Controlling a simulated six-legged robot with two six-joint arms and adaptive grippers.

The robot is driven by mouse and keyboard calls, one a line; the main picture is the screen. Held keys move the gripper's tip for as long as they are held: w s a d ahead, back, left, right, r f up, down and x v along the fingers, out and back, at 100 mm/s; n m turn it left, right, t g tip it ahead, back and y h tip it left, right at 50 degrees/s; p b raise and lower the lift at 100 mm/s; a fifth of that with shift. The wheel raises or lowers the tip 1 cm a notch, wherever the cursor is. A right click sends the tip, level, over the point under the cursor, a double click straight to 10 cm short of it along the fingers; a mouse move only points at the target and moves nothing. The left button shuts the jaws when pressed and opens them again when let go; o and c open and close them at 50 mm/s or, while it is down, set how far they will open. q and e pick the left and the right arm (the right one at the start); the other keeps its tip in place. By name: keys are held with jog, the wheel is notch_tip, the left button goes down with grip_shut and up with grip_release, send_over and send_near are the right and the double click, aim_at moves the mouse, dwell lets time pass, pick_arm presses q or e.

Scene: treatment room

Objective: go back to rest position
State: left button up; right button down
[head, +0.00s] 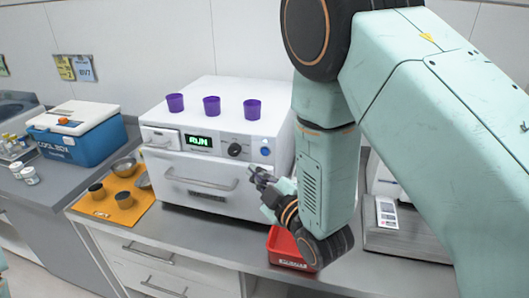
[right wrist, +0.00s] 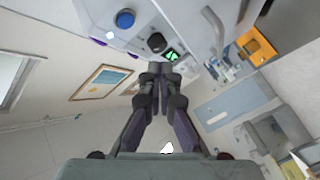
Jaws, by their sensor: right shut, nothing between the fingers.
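My right gripper (head: 262,180) is shut and empty in the head view. It hangs in front of the right part of the white machine (head: 218,185), near its handle. My right arm comes in from the upper right and covers the machine's right side. In the right wrist view my right gripper (right wrist: 157,72) shows with its fingers together, pointing toward the machine's front panel. My left gripper is out of the head view.
Three purple cups (head: 211,105) stand on the machine. A red bin (head: 286,250) sits below my right gripper. An orange mat (head: 112,208) with dark cups and metal bowls (head: 125,167) lies left. A blue cool box (head: 78,140) is farther left. A scale (head: 405,232) stands right.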

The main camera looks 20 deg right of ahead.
dwell(0.3)
jog(key=s+d+f+m+g, duration=0.1)
jog(key=s+f, duration=0.1)
jog(key=f, duration=0.1)
jog(key=s+f+m+g+h, duration=0.1)
jog(key=s+f+g, duration=0.1)
jog(key=f, duration=0.2)
jog(key=s+d+f+m+g, duration=0.1)
jog(key=s+f, duration=0.1)
jog(key=f, duration=0.2)
jog(key=shift+d+f+m+h, duration=0.2)
jog(key=shift+d+m+h, duration=0.15)
jog(key=shift+m+h, duration=0.05)
jog(key=s+d+f+m+g+h, duration=0.15)
jog(key=s+f+m+g, duration=0.5)
jog(key=s, duration=0.85)
jog(key=s+d+f+m+g, duration=0.3)
jog(key=s+f+g, duration=0.55)
jog(key=s, duration=0.75)
notch_tip(320, 180, down, 19)
jog(key=w+t+b, duration=0.1)
jog(key=t+b, duration=0.1)
jog(key=b, duration=1.6)
jog(key=shift+a+n, duration=0.2)
jog(key=shift+n, duration=0.15)
jog(key=shift+f, duration=0.1)
